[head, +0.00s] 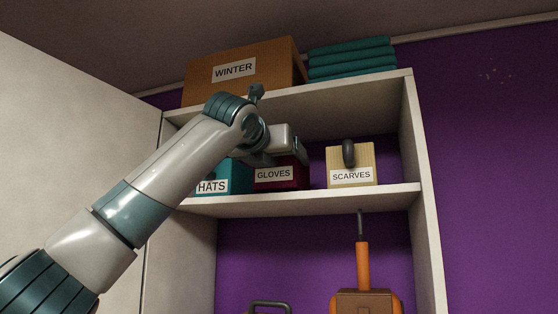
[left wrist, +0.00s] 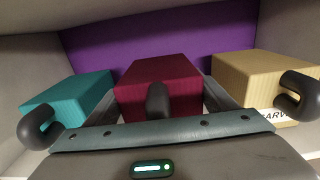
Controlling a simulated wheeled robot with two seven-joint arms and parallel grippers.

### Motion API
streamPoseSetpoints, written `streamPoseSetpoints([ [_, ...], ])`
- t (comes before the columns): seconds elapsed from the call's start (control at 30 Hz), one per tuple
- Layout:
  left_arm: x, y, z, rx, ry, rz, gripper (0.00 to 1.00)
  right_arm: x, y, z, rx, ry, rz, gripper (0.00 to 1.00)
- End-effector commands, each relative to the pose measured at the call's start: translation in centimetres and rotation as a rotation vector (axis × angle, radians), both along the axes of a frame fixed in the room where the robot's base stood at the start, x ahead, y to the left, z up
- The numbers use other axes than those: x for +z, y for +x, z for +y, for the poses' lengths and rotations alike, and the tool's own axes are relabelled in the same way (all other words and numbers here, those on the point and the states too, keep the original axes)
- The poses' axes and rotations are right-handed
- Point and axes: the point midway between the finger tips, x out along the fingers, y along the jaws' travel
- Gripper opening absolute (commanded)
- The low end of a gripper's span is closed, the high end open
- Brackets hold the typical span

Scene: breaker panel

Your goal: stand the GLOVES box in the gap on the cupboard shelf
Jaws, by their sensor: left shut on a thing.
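The dark red GLOVES box (head: 277,178) is on the cupboard shelf (head: 310,200), between the teal HATS box (head: 228,178) and the tan SCARVES box (head: 351,170). It looks upright with its label facing out; I cannot tell whether its base touches the shelf. My left gripper (head: 285,158) is shut on the GLOVES box from the front. In the left wrist view the red box (left wrist: 158,78) sits between the fingers, its dark handle in the middle. The HATS box (left wrist: 75,95) is at left and the SCARVES box (left wrist: 255,75) at right, both apart from it. My right gripper is out of view.
The upper board (head: 345,90) is close above my left wrist. It carries a brown WINTER box (head: 240,72) and folded teal cloths (head: 350,60). The right cupboard wall (head: 424,200) bounds the shelf. An orange-handled item (head: 363,265) stands below.

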Motion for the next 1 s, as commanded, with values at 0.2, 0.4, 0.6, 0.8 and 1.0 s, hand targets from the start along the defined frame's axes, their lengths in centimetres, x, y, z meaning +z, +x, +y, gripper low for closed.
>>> streamPoseSetpoints([
  [0.2, 0.1, -0.1, 0.0, 0.0, -0.001, -0.002, 0.47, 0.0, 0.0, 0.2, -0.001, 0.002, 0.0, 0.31],
  [0.4, -0.1, -0.1, 0.0, 0.0, -0.001, -0.002, 0.47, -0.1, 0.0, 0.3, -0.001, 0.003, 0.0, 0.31],
  [0.6, -0.6, 0.0, 0.0, 0.0, -0.001, -0.002, 0.47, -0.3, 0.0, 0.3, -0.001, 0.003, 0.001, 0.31],
  [0.8, -1.0, 0.0, 0.1, 0.001, 0.0, -0.001, 0.47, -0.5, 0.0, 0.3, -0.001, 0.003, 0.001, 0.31],
  [1.0, -1.4, 0.0, 0.1, 0.0, 0.0, -0.002, 0.47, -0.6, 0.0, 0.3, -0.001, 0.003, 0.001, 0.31],
])
